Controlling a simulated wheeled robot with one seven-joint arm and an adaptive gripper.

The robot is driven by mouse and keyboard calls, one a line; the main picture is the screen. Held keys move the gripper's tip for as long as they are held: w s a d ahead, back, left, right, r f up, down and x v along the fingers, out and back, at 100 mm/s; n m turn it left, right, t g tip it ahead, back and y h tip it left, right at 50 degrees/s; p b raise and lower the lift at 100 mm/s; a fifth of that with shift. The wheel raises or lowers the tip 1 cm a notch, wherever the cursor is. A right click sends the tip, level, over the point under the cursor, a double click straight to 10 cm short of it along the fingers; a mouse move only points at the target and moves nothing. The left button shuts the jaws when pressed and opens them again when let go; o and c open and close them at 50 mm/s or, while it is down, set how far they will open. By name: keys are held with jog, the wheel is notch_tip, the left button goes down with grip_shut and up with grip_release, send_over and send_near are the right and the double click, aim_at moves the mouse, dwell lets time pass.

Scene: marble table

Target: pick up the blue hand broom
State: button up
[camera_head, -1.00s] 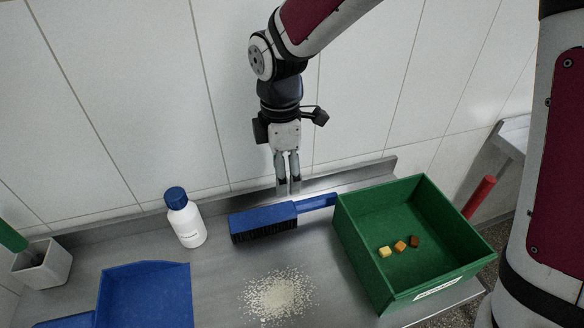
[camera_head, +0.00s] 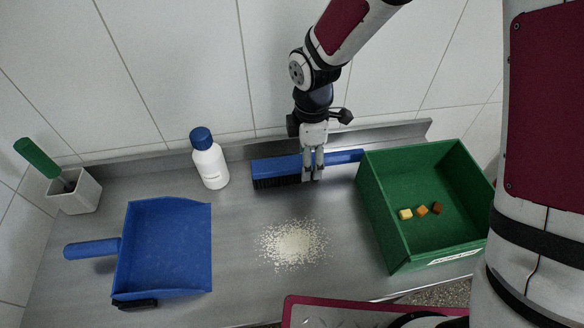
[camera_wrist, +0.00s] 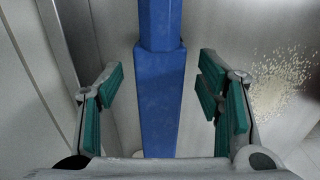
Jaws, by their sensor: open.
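The blue hand broom (camera_head: 277,168) lies on the steel counter near the back wall, its dark bristles toward the left and its handle (camera_head: 345,157) running right toward the green crate. My gripper (camera_head: 313,178) points down at the broom, about where handle and head meet. In the wrist view the blue broom (camera_wrist: 161,95) runs between the two teal-padded fingers. My gripper (camera_wrist: 161,95) is open, with a gap on both sides of the broom. The fingers do not touch it.
A green crate (camera_head: 372,215) with small yellow, orange and brown cubes stands at the right. White grains (camera_head: 293,243) lie in front of the broom. A white bottle (camera_head: 210,166) stands to its left. A blue dustpan (camera_head: 165,248) and a white holder (camera_head: 76,192) are further left.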

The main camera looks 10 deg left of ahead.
jog(key=shift+f, duration=1.15)
grip_shut()
notch_tip(320, 180, up, 10)
jog(key=shift+r+p, duration=0.1)
jog(key=shift+p, duration=0.2)
